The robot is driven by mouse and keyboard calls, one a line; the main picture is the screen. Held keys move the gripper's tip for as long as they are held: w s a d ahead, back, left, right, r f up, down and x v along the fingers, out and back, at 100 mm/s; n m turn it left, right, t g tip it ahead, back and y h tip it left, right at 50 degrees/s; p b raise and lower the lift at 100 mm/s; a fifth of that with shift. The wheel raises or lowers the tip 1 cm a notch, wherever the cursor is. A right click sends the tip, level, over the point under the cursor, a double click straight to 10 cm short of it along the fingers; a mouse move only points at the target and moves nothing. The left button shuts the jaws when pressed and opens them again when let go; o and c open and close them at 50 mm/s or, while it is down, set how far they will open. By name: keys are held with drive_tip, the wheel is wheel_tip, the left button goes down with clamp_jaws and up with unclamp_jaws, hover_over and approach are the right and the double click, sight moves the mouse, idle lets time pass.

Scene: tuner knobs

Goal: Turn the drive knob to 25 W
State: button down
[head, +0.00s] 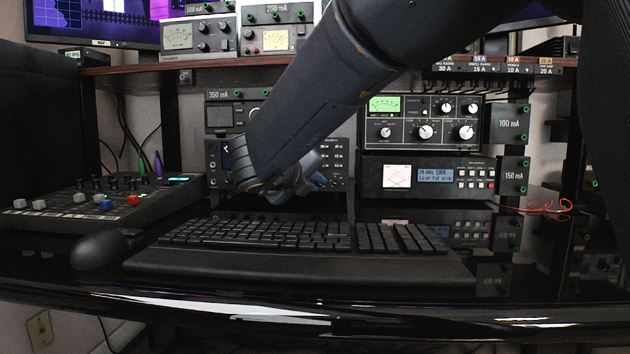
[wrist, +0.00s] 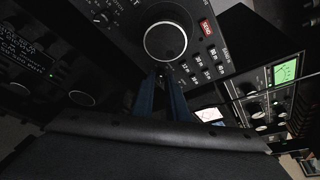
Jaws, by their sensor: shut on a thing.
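A black radio panel (head: 340,152) stands behind the keyboard in the head view, partly hidden by my arm. In the wrist view its face fills the top, with a large round dial (wrist: 165,41) with a pale rim and rows of small buttons. My gripper (wrist: 161,72) reaches the panel just below this dial. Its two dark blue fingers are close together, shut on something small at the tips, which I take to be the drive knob. The fingers hide it, and I cannot read its label or pointer. The gripper also shows in the head view (head: 312,185), against the panel.
A keyboard (head: 260,236) lies in front of the panel, with a mouse (head: 100,250) at its left and a mixer (head: 95,203) beyond. A tuner with a green meter (head: 423,122) and a box with a display (head: 425,178) stand to the right. A shelf (head: 190,65) runs above.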

drive_tip(key=shift+a+f+n+t+h+p, duration=0.1)
drive_tip(key=shift+n+t+h+p, duration=0.2)
drive_tip(key=shift+n+h+p, duration=0.9)
drive_tip(key=shift+y+p, duration=0.3)
drive_tip(key=shift+y, duration=0.2)
drive_tip(key=c, duration=1.7)
unclamp_jaws()
drive_tip(key=shift+c, duration=0.2)
drive_tip(key=p+v, duration=0.2)
drive_tip(key=v, duration=0.6)
drive_tip(key=shift+p, duration=0.3)
drive_tip(key=shift+w, duration=0.1)
